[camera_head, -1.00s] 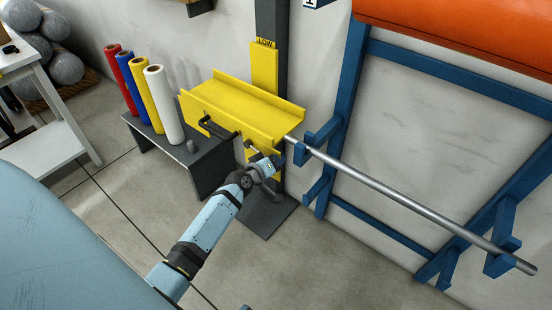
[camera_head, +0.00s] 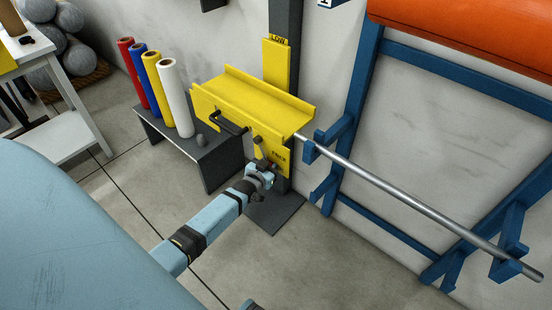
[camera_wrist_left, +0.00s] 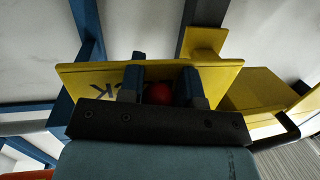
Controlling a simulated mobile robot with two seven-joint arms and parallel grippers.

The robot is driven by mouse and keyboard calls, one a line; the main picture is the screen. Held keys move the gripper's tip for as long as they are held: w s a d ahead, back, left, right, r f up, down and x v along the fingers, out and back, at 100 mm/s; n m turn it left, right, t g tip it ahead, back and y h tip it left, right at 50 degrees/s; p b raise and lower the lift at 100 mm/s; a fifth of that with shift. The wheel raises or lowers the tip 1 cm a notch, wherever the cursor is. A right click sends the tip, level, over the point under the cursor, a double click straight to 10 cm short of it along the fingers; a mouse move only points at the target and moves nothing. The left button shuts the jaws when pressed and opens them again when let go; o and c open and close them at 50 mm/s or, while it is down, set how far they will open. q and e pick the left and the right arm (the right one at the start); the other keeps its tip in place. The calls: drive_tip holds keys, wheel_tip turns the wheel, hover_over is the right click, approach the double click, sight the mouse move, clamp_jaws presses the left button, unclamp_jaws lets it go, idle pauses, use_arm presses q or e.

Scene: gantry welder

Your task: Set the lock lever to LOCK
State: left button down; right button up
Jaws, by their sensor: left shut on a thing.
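The lock lever's red knob (camera_wrist_left: 159,93) sits between the two fingers of my left gripper (camera_wrist_left: 162,88) in the left wrist view. The gripper is shut on it. The yellow lock plate (camera_wrist_left: 82,80) behind carries dark letters, of which an upside-down "CK" shows beside one finger. In the head view my left gripper (camera_head: 264,168) is at the lower front of the yellow plate (camera_head: 281,168), below the yellow carriage (camera_head: 245,95). The lever's shaft is mostly hidden. My right gripper is not seen.
A black handle (camera_head: 228,124) sticks out of the carriage front, left of my gripper. A steel rail (camera_head: 420,207) runs right on a blue frame (camera_head: 352,110). A dark bench (camera_head: 205,155) with coloured rolls stands left. Floor in front is open.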

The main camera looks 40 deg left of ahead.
use_arm(q)
drive_tip(key=shift+w+a+f+m+t, duration=0.15)
drive_tip(key=shift+a+f+m, duration=0.15)
drive_tip(key=shift+a+m, duration=0.5)
drive_tip(key=shift+a+f+m+t, duration=0.15)
drive_tip(key=shift+a+f+m, duration=0.1)
drive_tip(key=shift+a+m, duration=0.5)
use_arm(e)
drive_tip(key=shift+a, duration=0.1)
use_arm(q)
drive_tip(key=shift+d+m, duration=0.15)
drive_tip(key=shift+m, duration=0.1)
drive_tip(key=shift+y, duration=0.3)
drive_tip(key=c, duration=0.9)
unclamp_jaws()
drive_tip(key=shift+o, duration=0.2)
drive_tip(key=s+d+r+p, duration=0.1)
drive_tip(key=s+p, duration=0.1)
drive_tip(key=s, duration=1.1)
drive_tip(key=shift+s+d, duration=0.35)
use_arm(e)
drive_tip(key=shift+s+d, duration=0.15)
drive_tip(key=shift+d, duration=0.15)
